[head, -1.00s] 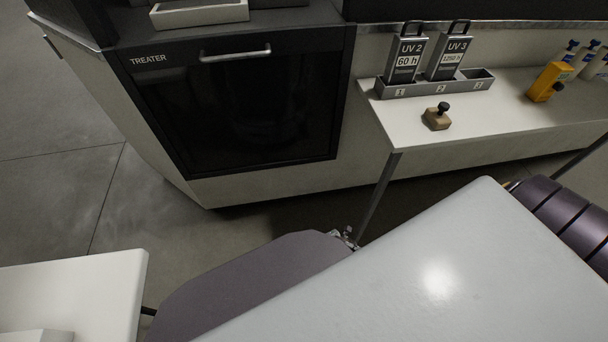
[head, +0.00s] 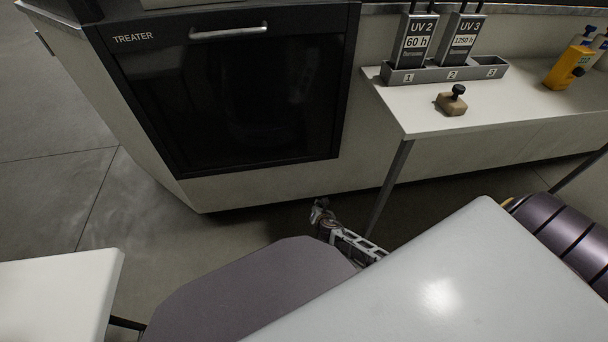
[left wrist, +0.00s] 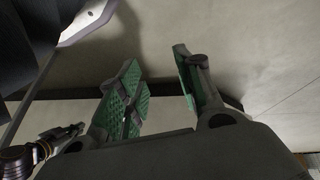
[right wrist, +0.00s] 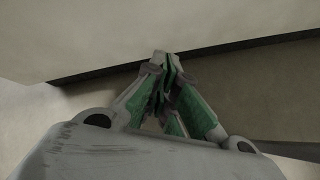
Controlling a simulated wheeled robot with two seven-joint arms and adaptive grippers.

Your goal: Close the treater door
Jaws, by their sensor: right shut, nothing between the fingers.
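The treater door (head: 240,100) is a dark glossy panel under the TREATER label in the head view. It looks flush with its black frame, and its silver bar handle (head: 229,32) runs along the top. My right gripper (head: 320,208) shows low in front of the cabinet base, apart from the door. In the right wrist view, its green-padded fingers (right wrist: 163,75) are together and empty. My left gripper (left wrist: 157,75) has its fingers spread with nothing between them in its wrist view; it cannot be made out in the head view.
A white side table (head: 430,118) to the right holds a stamp-like block (head: 451,101), a grey numbered rack (head: 430,76) with UV 2 and UV 3 units, and bottles (head: 568,64). A white surface (head: 60,295) stands at lower left. Bare floor (head: 140,215) lies before the cabinet.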

